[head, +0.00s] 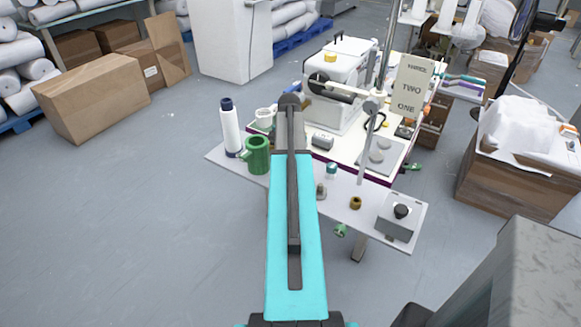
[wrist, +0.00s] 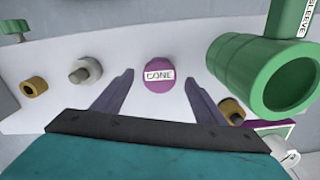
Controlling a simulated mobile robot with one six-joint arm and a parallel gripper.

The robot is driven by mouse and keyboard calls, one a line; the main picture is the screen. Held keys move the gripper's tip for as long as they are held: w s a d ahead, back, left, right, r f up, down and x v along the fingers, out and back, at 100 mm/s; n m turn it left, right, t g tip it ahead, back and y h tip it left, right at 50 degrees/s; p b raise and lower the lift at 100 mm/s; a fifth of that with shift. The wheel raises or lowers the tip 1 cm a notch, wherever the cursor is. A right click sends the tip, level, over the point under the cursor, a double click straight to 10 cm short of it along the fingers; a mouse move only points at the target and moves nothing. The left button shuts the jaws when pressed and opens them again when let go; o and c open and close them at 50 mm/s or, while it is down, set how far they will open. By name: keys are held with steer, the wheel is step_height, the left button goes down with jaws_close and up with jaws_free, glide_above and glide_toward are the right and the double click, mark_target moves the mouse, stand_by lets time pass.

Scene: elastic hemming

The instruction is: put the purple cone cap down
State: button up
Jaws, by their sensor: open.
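The purple cone cap (wrist: 159,74), round with a white label reading CONE, rests on the pale table top (wrist: 125,50) in the wrist view. My gripper (wrist: 158,78) is open, with one dark finger on each side of the cap and a visible gap to both. The fingers point towards the cap, which lies between and just beyond their tips. In the head view my own arm covers this spot, and I cannot make out the cap or the fingers there.
A large green cylinder (wrist: 285,80) marked SLEEVE stands close on the right. A grey knobbed piece (wrist: 85,71) and a brass ring (wrist: 34,88) lie on the left.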

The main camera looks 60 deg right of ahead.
step_height(320, 180, up, 10)
steer(key=b, duration=0.2)
stand_by(0.4)
steer(key=shift+f, duration=0.1)
stand_by(0.7)
